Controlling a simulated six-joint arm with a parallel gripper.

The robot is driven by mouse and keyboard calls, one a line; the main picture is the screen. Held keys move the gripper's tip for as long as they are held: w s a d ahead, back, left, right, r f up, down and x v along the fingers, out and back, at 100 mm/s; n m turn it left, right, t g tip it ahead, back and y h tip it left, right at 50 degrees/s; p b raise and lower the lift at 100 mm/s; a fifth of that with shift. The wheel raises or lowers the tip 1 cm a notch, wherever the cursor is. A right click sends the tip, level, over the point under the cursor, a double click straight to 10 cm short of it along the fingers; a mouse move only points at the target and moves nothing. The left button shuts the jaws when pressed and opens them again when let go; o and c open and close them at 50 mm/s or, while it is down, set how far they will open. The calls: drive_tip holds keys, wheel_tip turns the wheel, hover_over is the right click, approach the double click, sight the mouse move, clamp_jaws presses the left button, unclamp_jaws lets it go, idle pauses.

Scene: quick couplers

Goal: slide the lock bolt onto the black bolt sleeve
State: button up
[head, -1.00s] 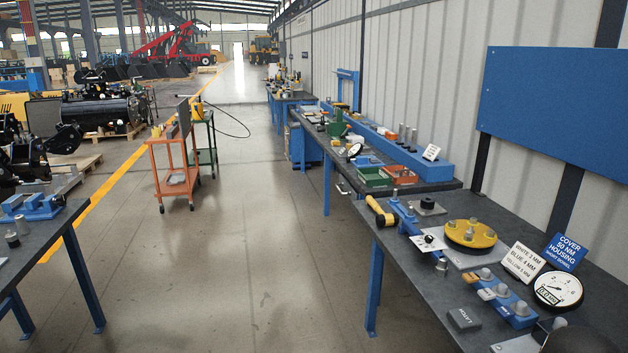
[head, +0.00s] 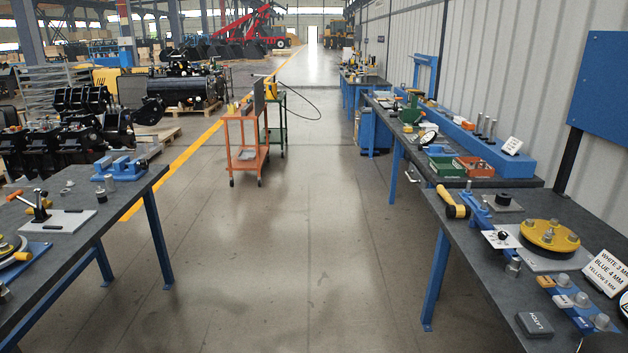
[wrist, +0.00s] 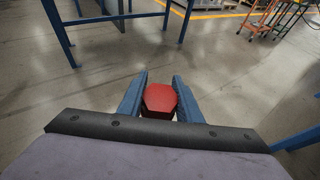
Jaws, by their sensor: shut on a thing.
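In the wrist view, my gripper (wrist: 160,97) is shut on a red six-sided piece (wrist: 160,98), held between its two blue-grey fingers above the open floor. Only the red end shows; whether this is the lock bolt cannot be told from it. In the head view, a short black cylinder (head: 503,198) stands on a grey plate on the right bench. It may be the black bolt sleeve, but it is too small to be sure.
The right bench (head: 480,258) carries a yellow flanged cover (head: 549,237), a yellow-handled mallet (head: 452,203) and a blue block with several knobs. The left table (head: 95,240) holds a blue vise (head: 121,167) and a toggle clamp (head: 40,206). An orange cart (head: 245,150) stands beyond the clear aisle between them.

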drive_tip(key=shift+d, duration=0.1)
drive_tip(key=s+d+r+m+t+h+p, duration=0.2)
drive_tip(key=d+r, duration=0.5)
drive_tip(key=d, duration=0.7)
drive_tip(key=s+d+r+m+t+h+p, duration=0.2)
drive_tip(key=s+d+r+m+h+p, duration=0.3)
drive_tip(key=d, duration=0.9)
drive_tip(key=s+d+r+m+t+h+p, duration=0.1)
drive_tip(key=s+d+r+m+h+p, duration=0.3)
drive_tip(key=d, duration=1.1)
drive_tip(key=shift+s+r+t, duration=0.4)
drive_tip(key=shift+s+r, duration=1.35)
drive_tip(key=shift+r, duration=1.4)
drive_tip(key=shift+f+b, duration=0.15)
drive_tip(key=shift+b, duration=0.65)
wheel_tip(320, 180, down, 6)
drive_tip(key=b, duration=0.6)
drive_tip(key=shift+r, duration=0.2)
drive_tip(key=shift+f, duration=1.75)
